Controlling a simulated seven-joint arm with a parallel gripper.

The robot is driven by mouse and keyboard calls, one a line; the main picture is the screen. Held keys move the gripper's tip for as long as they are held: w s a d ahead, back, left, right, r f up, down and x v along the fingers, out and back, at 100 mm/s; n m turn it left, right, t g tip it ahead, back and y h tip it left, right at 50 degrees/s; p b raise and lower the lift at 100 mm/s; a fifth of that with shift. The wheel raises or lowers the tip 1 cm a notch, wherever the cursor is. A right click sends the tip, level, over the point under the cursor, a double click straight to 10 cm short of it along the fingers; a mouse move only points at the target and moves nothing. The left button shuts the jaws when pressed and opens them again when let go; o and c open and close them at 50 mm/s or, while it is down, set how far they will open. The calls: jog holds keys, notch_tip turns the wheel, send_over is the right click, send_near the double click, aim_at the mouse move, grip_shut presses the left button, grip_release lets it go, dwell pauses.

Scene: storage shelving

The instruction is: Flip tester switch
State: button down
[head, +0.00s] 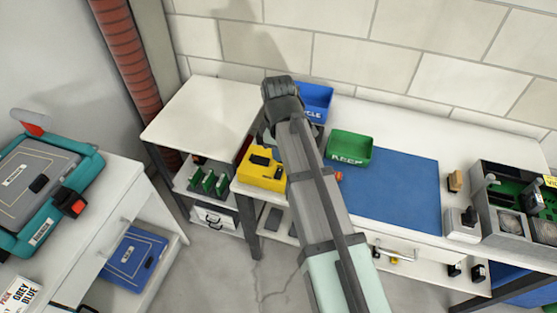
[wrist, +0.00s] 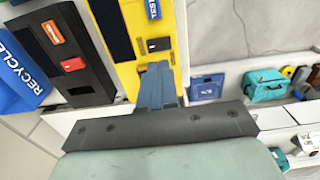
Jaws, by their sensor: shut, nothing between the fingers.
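The yellow tester (head: 262,172) sits at the left end of the long bench in the head view, with my arm beside and partly over it. In the wrist view the yellow tester (wrist: 134,82) carries a blue TEST label (wrist: 154,9) and a small black part (wrist: 158,44), possibly the switch; its position is unclear. My gripper (wrist: 158,70) is shut and empty, with its blue fingers over the yellow face just below the black part in the picture. I cannot tell if they touch. In the head view my arm hides the fingers.
A blue recycle bin (head: 315,101) and green bin (head: 349,148) stand behind and right of the tester. A dark panel with orange and red parts (wrist: 72,62) lies beside the tester. A blue mat (head: 398,190) is clear. A white side table (head: 205,112) is bare.

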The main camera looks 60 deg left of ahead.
notch_tip(320, 180, up, 7)
send_over(280, 170)
jog(key=s+d, duration=0.1)
jog(key=shift+r, duration=0.1)
dwell(0.4)
jog(key=shift+w+a, duration=0.5)
notch_tip(280, 170, down, 14)
jog(key=shift+f, duration=0.15)
dwell(0.5)
jog(key=shift+f, duration=0.15)
dwell(0.5)
